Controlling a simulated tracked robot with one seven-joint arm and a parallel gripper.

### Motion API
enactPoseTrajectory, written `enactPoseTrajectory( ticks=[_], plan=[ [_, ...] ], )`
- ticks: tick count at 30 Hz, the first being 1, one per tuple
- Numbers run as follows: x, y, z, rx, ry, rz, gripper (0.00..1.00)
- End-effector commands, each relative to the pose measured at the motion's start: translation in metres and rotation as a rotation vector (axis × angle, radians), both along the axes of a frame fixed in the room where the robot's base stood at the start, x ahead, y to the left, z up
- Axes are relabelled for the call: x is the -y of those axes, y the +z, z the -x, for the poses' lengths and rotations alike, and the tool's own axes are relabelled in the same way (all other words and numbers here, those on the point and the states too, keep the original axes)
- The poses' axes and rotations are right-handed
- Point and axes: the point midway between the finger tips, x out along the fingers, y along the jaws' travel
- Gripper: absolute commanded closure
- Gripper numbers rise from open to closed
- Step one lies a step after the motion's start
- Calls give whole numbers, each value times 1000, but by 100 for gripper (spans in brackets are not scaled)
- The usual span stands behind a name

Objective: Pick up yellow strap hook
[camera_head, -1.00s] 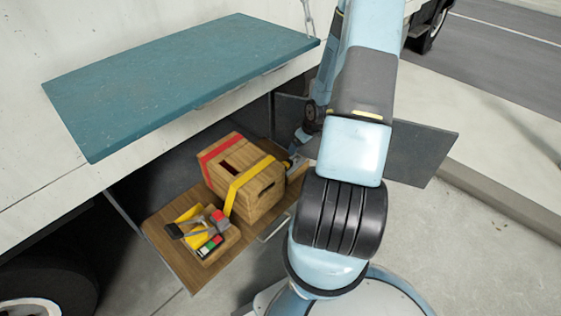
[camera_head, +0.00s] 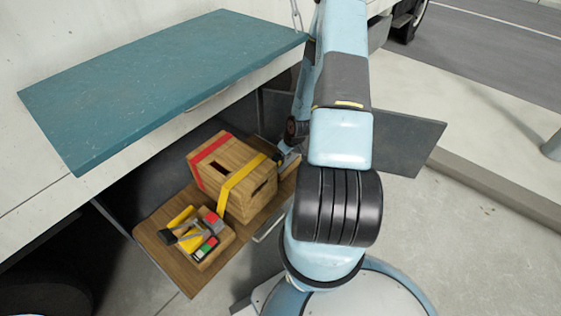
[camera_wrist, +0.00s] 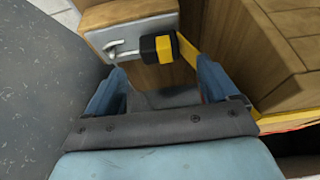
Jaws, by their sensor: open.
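The yellow strap hook (camera_wrist: 164,47) shows in the wrist view as a black and yellow block, just beyond my fingertips. The yellow strap (camera_head: 231,192) runs over the wooden crate (camera_head: 236,152) and down its side. My gripper (camera_wrist: 160,78) is open, with one finger on each side of the picture below the hook, and nothing is between the fingers. In the head view my gripper (camera_head: 287,150) is small and partly hidden by my arm, at the crate's far right end. I cannot tell there exactly how the hook sits.
The crate stands on a wooden pull-out shelf (camera_head: 168,262), with a tray of tools (camera_head: 197,238) at its near end. A metal latch (camera_wrist: 122,48) is left of the hook. A teal panel (camera_head: 160,80) overhangs the shelf, and a grey panel (camera_head: 408,150) stands right.

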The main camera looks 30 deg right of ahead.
Motion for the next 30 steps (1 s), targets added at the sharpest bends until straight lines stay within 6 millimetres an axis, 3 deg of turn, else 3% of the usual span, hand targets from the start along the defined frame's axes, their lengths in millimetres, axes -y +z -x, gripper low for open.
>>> enactPoseTrajectory(
  ticks=[15, 24, 30],
  plan=[
    [-6, -45, -19, -1, 0, -1, 13],
    [-6, -48, -21, 0, 0, 1, 13],
    [-6, -48, -21, 0, 0, 1, 31]
  ],
)
